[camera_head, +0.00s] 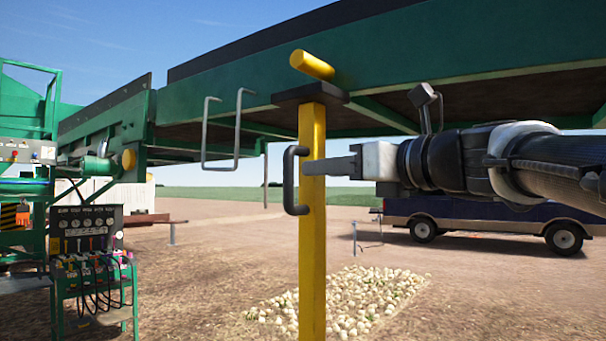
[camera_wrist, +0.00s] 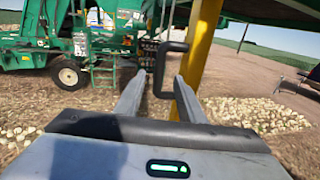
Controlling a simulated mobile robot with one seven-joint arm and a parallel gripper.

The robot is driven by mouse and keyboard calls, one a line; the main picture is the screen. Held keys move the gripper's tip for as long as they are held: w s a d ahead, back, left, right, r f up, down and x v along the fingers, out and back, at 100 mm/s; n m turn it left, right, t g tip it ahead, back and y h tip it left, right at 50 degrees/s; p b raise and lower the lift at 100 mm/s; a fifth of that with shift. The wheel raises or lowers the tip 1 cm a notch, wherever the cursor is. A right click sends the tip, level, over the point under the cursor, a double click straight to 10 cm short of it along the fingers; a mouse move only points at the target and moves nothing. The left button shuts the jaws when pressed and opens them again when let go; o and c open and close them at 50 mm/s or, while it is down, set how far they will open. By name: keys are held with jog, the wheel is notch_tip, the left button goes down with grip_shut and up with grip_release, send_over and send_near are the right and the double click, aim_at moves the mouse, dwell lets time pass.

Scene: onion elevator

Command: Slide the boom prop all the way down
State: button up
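The boom prop (camera_head: 313,240) is an upright yellow post with a black cap plate under the green boom (camera_head: 420,55). A yellow bar (camera_head: 311,64) shows above the plate. A black D-shaped handle (camera_head: 290,180) is on the post's left side. My gripper (camera_head: 306,167) points left across the post, its tips close to the handle. In the wrist view my gripper (camera_wrist: 160,82) is open, a finger on each side of the handle's lower part (camera_wrist: 160,92). The post (camera_wrist: 203,50) stands behind the right finger. I cannot tell whether the fingers touch the handle. The post's foot is out of view.
A control stand with gauges and hoses (camera_head: 90,240) is at left. A dark blue truck (camera_head: 480,220) is parked behind my arm.

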aim_at(305, 160)
jog(key=p+x, duration=0.2)
jog(key=x, duration=1.3)
jog(key=shift+w, duration=0.1)
jog(key=shift+c, duration=0.5)
grip_shut()
